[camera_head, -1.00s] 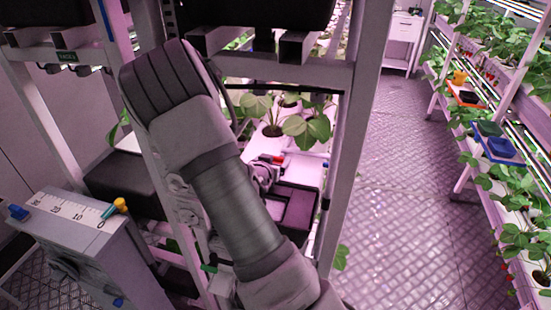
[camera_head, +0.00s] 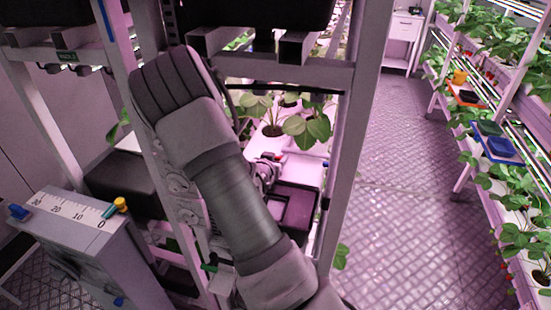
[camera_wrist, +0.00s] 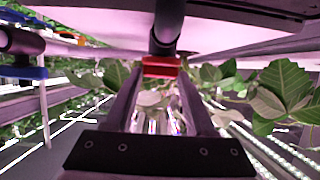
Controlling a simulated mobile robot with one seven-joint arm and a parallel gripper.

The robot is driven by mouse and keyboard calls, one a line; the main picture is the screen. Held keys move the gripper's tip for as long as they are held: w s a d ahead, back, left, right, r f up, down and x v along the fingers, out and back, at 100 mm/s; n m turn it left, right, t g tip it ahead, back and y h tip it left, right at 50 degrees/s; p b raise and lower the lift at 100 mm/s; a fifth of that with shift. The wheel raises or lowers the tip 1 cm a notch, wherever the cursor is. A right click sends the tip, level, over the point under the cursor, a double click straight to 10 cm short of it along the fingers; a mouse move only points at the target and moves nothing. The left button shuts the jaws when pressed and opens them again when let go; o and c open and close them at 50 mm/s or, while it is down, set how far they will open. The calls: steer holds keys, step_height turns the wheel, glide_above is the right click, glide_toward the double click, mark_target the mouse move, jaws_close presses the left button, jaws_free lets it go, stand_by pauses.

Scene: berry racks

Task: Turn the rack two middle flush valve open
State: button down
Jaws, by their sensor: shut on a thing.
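The flush valve shows in the wrist view as a red handle (camera_wrist: 160,67) under a dark vertical pipe (camera_wrist: 166,30). My gripper (camera_wrist: 158,82) is shut on the red handle, with one finger on each side of it. In the head view my gripper (camera_head: 266,167) is small and partly hidden behind my own arm, by the white channel of the rack (camera_head: 300,172). The red handle cannot be made out clearly there. I cannot tell the valve's exact angle.
A dark pipe with a blue part (camera_wrist: 24,72) is at the left in the wrist view. Strawberry leaves (camera_wrist: 285,90) hang close on the right. A rack post (camera_head: 352,130) stands right of my arm. The aisle floor (camera_head: 410,200) is clear.

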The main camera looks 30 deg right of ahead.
steer(key=shift+f+b, duration=0.2)
steer(key=shift+b, duration=0.55)
steer(key=shift+d+n+t+y+b, duration=0.1)
steer(key=shift+n+t+y+b, duration=0.2)
steer(key=shift+n+t+b, duration=0.15)
steer(key=n+t+y+b, duration=0.1)
steer(key=b, duration=0.2)
steer(key=shift+s+d+f, duration=0.15)
steer(key=shift+s, duration=0.05)
steer(key=n+y+b, duration=0.1)
steer(key=b, duration=0.1)
steer(key=n+t+y+b, duration=0.1)
steer(key=n+b, duration=0.1)
steer(key=shift+s+d+r+t+y, duration=0.15)
steer(key=shift+r+t+y, duration=0.1)
steer(key=shift+y, duration=0.15)
steer(key=shift+n+y+b, duration=0.25)
steer(key=shift+y+b, duration=0.15)
steer(key=shift+b, duration=0.05)
steer(key=shift+n+y, duration=0.3)
steer(key=shift+c, duration=1.2)
jaws_free()
steer(key=shift+r, duration=0.1)
